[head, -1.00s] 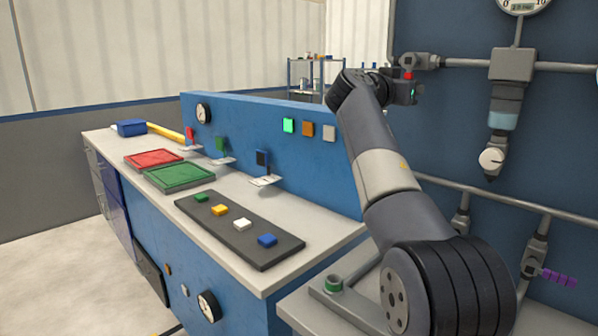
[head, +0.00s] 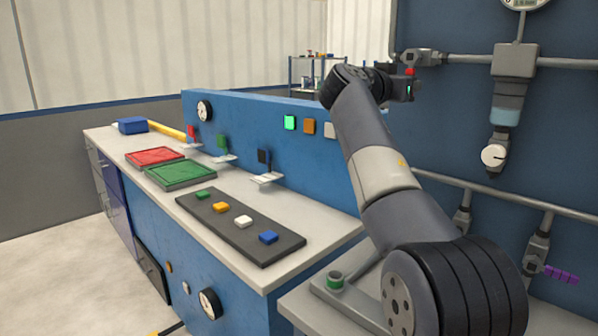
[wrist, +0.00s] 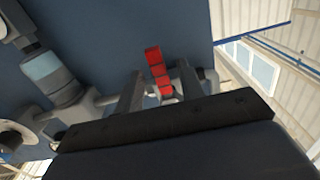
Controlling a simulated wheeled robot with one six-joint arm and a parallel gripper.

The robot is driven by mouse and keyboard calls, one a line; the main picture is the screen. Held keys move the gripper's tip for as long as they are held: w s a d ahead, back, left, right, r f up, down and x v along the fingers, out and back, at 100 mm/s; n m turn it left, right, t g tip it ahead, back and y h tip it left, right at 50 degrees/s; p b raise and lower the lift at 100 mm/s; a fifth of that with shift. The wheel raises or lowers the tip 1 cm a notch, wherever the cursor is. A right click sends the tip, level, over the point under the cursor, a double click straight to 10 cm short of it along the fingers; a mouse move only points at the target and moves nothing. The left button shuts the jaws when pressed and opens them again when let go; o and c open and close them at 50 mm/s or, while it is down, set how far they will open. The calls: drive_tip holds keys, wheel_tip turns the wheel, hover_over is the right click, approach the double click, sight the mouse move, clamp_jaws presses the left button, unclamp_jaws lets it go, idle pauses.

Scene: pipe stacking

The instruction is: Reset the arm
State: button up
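My gripper (wrist: 160,72) shows in the wrist view with its two dark fingers spread apart. A red segmented handle (wrist: 157,68) shows between the fingers, with a gap on each side, so the gripper is open and holds nothing I can see. In the head view my arm reaches up to the blue pipe panel (head: 450,130), and my gripper (head: 407,88) is small there, just below a red part (head: 410,71) by the upper grey pipe. Its fingers are too small there to make out.
A grey pipe (head: 465,60) and a gauge fitting (head: 508,100) are right of my gripper. A lower valve has a purple handle (head: 562,274). The bench at left holds a red tray (head: 155,157), a green tray (head: 180,173) and a dark board (head: 285,247) with coloured blocks.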

drive_tip(key=v, duration=0.7)
drive_tip(key=p+x, duration=0.1)
drive_tip(key=x, duration=0.9)
drive_tip(key=shift+w+d, duration=0.1)
drive_tip(key=shift+s+d+n+p, duration=0.25)
drive_tip(key=shift+s+n+p, duration=0.15)
drive_tip(key=shift+n, duration=0.5)
